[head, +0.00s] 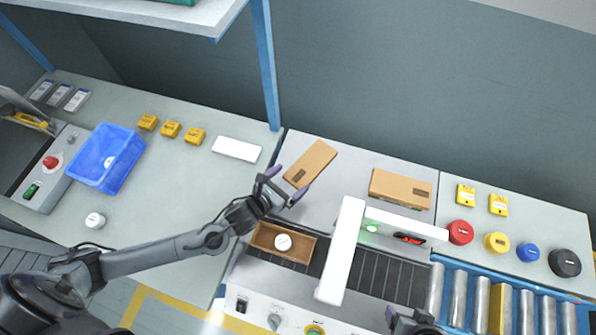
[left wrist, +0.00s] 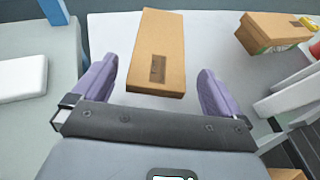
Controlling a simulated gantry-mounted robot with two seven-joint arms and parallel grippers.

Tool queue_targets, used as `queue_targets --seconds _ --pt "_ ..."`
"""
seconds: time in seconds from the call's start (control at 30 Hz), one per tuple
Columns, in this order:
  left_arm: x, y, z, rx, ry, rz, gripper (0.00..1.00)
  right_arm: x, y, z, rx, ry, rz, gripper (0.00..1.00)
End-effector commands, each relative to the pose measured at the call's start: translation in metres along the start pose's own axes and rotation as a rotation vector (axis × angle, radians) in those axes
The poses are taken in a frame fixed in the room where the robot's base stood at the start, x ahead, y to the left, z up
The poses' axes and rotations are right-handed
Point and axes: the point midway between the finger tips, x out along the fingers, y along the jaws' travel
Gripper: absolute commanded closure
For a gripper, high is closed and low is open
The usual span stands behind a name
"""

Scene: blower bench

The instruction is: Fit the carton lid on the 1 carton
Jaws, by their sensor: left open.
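A brown carton lid (head: 311,163) lies on the grey bench behind the conveyor, turned at a slant, with a dark label near its close end. My left gripper (head: 286,184) is open at that close end. In the left wrist view the lid (left wrist: 160,45) lies ahead of and between the spread purple fingers (left wrist: 155,88), with gaps at both sides. An open brown carton (head: 262,238) sits on the dark conveyor, with a white round part (head: 282,242) inside. My right gripper (head: 412,322) shows only partly at the bottom edge; its fingers are not clear.
A second brown box (head: 401,188) lies to the right of the lid. A white arch (head: 341,250) spans the conveyor right of the open carton. A white block (head: 237,149) and blue bin (head: 106,157) stand left. A blue post (head: 266,65) rises behind.

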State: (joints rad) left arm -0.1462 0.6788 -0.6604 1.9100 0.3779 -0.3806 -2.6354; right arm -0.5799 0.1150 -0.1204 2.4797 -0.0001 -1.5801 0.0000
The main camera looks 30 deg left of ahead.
Motion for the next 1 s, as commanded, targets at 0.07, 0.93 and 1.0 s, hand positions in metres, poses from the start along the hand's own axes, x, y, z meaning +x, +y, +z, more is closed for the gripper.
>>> queue_targets --seconds 0.07,0.93,1.0 --pt "-0.015 -0.001 0.0 0.001 0.002 -0.002 0.0 -0.003 0.0 -0.001 -0.001 0.0 0.001 0.23" --pt "-0.042 0.0 0.001 -0.007 0.0 -0.002 0.0 -0.005 0.001 -0.001 -0.004 0.0 0.004 0.23" --pt "-0.041 0.0 0.003 -0.03 0.0 -0.006 0.0 -0.006 0.001 -0.002 -0.003 0.0 0.003 0.23"
